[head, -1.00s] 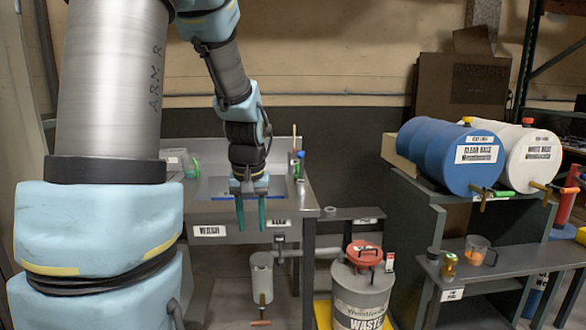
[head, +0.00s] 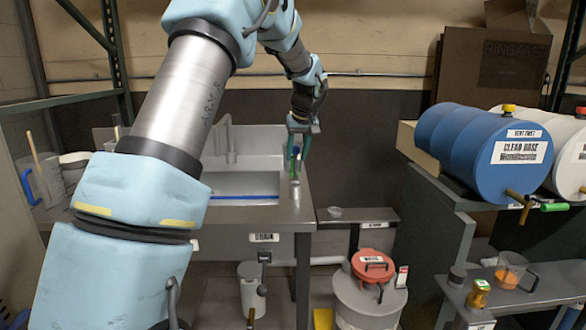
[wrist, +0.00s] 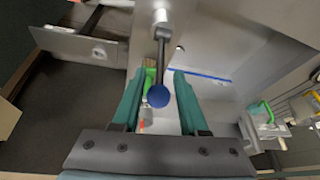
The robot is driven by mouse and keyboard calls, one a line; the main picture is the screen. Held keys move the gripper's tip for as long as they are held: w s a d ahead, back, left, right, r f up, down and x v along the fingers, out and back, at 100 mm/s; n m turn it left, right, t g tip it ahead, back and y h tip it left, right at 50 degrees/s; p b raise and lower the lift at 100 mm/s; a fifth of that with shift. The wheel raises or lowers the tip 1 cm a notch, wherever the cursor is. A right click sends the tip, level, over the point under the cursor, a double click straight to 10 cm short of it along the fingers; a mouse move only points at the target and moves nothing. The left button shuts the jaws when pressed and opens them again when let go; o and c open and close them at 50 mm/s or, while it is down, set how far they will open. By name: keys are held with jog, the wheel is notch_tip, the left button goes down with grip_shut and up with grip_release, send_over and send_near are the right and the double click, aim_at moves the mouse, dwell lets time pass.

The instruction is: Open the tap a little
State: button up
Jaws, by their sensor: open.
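A tap lever with a blue ball knob (wrist: 158,96) shows in the wrist view, on a dark rod running down from a pale round mount. The knob appears between my gripper's two green fingers (wrist: 157,100), which are apart and not visibly touching it. In the head view my gripper (head: 299,146) is over the sink's right rear corner. The grey sink (head: 215,180) has a tall bent spout (head: 230,140) at its back. The knob cannot be made out in the head view, and its depth relative to the fingertips is unclear.
A waste drum with a red lid (head: 373,264) stands on the floor to the right. A blue drum (head: 490,150) with a brass tap (head: 520,200) lies on the right shelf.

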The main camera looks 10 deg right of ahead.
aim_at(295, 165)
jog(key=p+x, duration=0.1)
jog(key=x, duration=0.6)
jog(key=shift+s, duration=0.1)
jog(key=shift+c, duration=0.4)
grip_shut()
dwell(0.8)
